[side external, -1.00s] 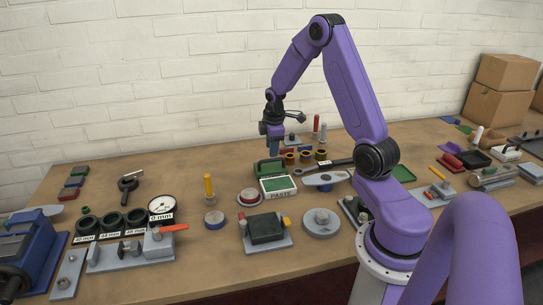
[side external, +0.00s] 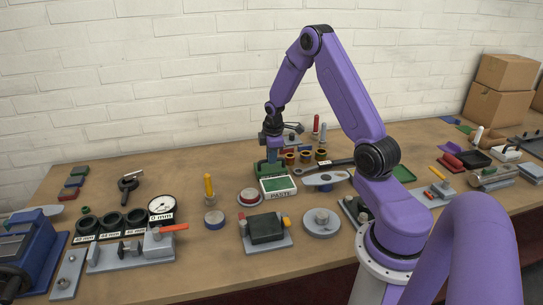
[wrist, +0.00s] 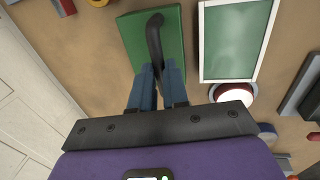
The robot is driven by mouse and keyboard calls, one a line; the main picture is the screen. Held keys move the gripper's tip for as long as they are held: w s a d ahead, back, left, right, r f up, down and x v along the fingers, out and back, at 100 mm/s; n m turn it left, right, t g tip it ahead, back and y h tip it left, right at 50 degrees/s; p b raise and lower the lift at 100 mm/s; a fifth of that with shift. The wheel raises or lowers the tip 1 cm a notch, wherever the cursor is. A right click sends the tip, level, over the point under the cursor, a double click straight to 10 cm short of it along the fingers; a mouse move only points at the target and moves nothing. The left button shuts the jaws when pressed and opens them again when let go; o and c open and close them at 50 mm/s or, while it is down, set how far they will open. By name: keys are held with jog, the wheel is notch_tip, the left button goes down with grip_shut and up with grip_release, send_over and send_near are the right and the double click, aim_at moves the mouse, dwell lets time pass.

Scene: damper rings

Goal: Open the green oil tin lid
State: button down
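The green oil tin (side external: 259,170) stands on the bench behind the paste box, its lid looking closed. In the wrist view its flat green lid (wrist: 176,42) carries a dark arched handle (wrist: 154,38). My gripper (wrist: 158,72) is down at the tin, with its blue fingers on either side of the near end of the handle. The gap between the fingers is narrow, and I cannot tell whether they press on the handle. In the side view my gripper (side external: 270,160) partly covers the tin.
The white-rimmed paste box (side external: 278,186) stands just in front of the tin. A red-topped round part (side external: 249,196) is at its left. Several brown rings (side external: 305,157) stand close on the right. Bare bench lies left of the tin.

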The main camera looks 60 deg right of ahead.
jog(key=shift+w, duration=0.1)
jog(key=shift+w+d+r+g+y, duration=0.45)
jog(key=shift+g+y, duration=0.25)
jog(key=shift+w+d+r+g+y, duration=0.4)
jog(key=shift+w+d+g+y, duration=0.05)
jog(key=shift+g+y, duration=0.25)
jog(key=shift+w+d+r+g+y, duration=0.3)
jog(key=shift+w+d+g+y, duration=0.35)
jog(key=shift+g+y, duration=0.25)
jog(key=shift+d, duration=0.15)
jog(key=shift+w+d+g+y, duration=0.5)
jog(key=shift+g+y, duration=0.3)
jog(key=c, duration=1.1)
grip_release()
jog(key=shift+r, duration=0.1)
